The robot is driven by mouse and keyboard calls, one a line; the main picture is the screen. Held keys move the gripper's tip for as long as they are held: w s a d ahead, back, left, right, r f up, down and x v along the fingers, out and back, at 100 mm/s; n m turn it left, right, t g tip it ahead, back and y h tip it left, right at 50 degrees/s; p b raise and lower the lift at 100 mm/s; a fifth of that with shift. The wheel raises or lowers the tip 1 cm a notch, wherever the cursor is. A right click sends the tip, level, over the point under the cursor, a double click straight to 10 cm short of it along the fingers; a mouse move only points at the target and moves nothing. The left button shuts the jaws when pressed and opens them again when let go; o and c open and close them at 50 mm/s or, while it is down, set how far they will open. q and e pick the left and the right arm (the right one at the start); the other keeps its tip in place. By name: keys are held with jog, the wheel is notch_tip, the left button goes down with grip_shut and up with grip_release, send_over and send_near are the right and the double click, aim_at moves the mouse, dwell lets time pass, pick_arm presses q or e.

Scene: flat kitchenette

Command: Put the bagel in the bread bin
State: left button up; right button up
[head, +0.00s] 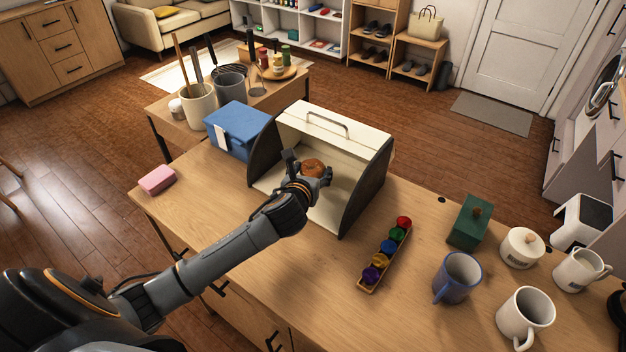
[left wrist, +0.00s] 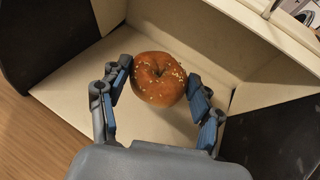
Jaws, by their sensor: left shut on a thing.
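The bread bin (head: 337,121) stands open on the wooden counter, cream inside with dark side walls and a handle on its raised lid. My left gripper (head: 309,175) reaches into its opening and is shut on the bagel (head: 313,167). In the left wrist view the brown, seeded bagel (left wrist: 159,79) sits between the two blue-padded fingers (left wrist: 160,92), over the cream floor of the bin (left wrist: 75,82). I cannot tell whether the bagel touches the floor. My right gripper is in neither view.
A blue box (head: 238,130) stands close left of the bin. Mugs (head: 457,277) and a green canister (head: 469,222) stand farther right. A pink block (head: 157,180) lies at the left edge.

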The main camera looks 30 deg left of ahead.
pick_arm(q)
jog(key=shift+w+a+f, duration=0.2)
jog(key=shift+w+f, duration=0.3)
jog(key=shift+f, duration=0.15)
jog(key=shift+w+f, duration=0.15)
jog(key=shift+f, duration=1.6)
jog(key=shift+f, duration=0.2)
jog(key=o, duration=0.6)
jog(key=shift+o, duration=0.2)
jog(key=shift+r, duration=0.15)
jog(key=v, duration=1.2)
jog(key=shift+a, duration=0.1)
